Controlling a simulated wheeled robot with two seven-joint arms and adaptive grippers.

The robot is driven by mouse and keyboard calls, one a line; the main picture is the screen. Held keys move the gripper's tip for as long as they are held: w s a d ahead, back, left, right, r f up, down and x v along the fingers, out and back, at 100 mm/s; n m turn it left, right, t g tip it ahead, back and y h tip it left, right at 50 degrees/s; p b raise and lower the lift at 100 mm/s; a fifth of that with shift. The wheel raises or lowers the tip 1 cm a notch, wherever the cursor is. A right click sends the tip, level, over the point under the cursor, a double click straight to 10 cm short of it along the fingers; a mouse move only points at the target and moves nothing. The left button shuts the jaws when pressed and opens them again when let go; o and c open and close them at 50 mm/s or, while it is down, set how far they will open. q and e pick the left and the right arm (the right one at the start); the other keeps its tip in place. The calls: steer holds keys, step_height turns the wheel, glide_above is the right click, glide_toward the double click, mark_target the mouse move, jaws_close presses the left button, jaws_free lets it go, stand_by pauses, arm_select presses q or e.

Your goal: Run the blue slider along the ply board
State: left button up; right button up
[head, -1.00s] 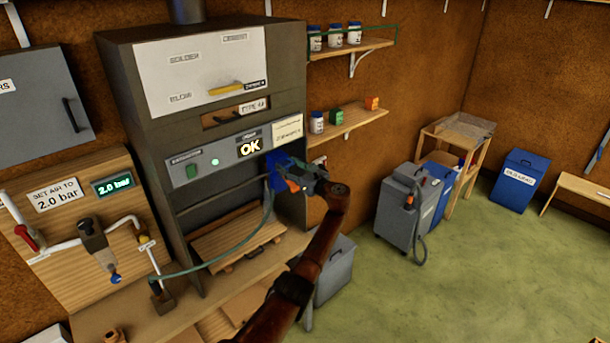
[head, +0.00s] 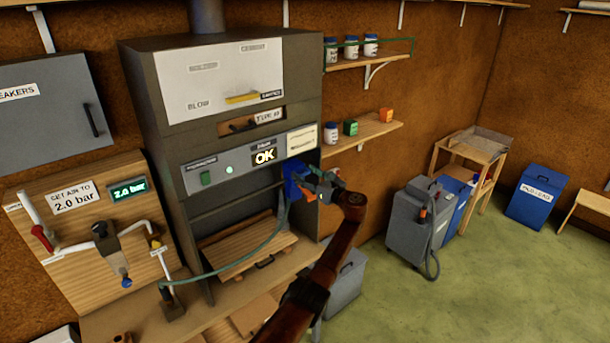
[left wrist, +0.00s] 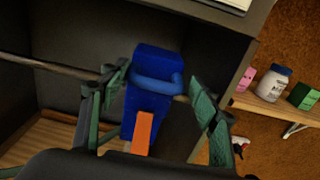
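My left gripper (head: 316,186) is at the right front edge of the grey hood, beside a blue tool (head: 294,178) with a green hose. In the left wrist view the blue tool (left wrist: 150,75), with an orange tab, lies between the spread green fingers, with gaps showing; I see no grip on it. A ply board (head: 75,262) is on the wall at the left, with pipes and a regulator. A small blue part (head: 126,283) shows under the regulator; I cannot tell whether it is the slider. My right gripper is not in view.
The hood (head: 150,90) has a lit "OK" display and a horizontal rod across its opening. A wooden tray (head: 240,245) is inside. Shelves with jars (head: 331,132) are to the right. A grey machine (head: 410,225) stands on the open green floor.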

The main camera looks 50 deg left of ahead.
arm_select(q)
steer(key=shift+d+f, duration=0.1)
stand_by(0.3)
steer(key=d, duration=1.1)
steer(key=shift+s+d, duration=0.35)
steer(key=shift+d, duration=0.05)
